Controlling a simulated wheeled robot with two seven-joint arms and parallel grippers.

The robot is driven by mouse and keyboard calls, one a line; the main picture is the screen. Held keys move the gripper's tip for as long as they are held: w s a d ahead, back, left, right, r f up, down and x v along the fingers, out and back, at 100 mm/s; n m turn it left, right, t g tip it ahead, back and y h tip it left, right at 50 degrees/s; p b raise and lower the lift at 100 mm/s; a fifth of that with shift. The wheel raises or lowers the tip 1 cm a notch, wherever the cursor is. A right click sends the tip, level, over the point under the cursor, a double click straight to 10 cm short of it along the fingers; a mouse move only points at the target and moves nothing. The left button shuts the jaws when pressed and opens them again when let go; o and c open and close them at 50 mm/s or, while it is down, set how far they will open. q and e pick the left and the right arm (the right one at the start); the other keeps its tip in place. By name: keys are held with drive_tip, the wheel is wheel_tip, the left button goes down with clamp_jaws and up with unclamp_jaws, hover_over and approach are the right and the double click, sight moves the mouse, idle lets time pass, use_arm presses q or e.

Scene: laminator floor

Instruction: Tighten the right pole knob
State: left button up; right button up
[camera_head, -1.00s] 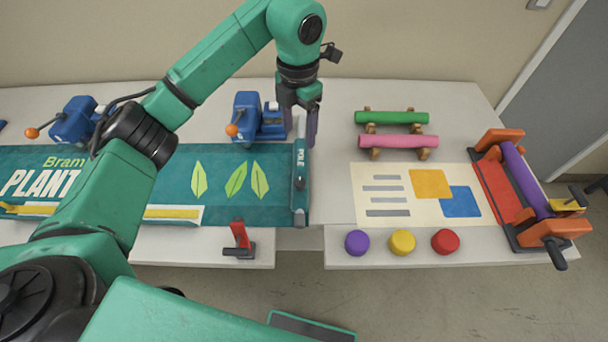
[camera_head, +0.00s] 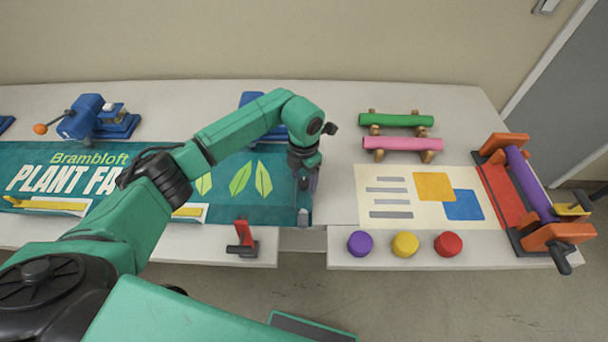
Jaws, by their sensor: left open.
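The teal banner (camera_head: 100,180) lies along the left table, with a dark pole across its right end. In the head view most of the pole is hidden behind my left gripper (camera_head: 308,186). A small grey end piece (camera_head: 303,217) shows at the pole's near end; I cannot tell whether it is the knob. My left gripper is open, pointing down over the pole, its fingertips just behind the grey end piece. Whether it touches the pole is unclear. My right gripper is not in view.
Blue clamps (camera_head: 96,118) stand along the back edge, one partly behind my arm. A red-handled tool (camera_head: 243,235) sits at the front edge. On the right are coloured rolls (camera_head: 402,143), round caps (camera_head: 404,244), a printed sheet (camera_head: 390,199) and a laminator (camera_head: 528,185).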

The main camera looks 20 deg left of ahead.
use_arm(q)
drive_tip(key=shift+f, duration=0.3)
clamp_jaws()
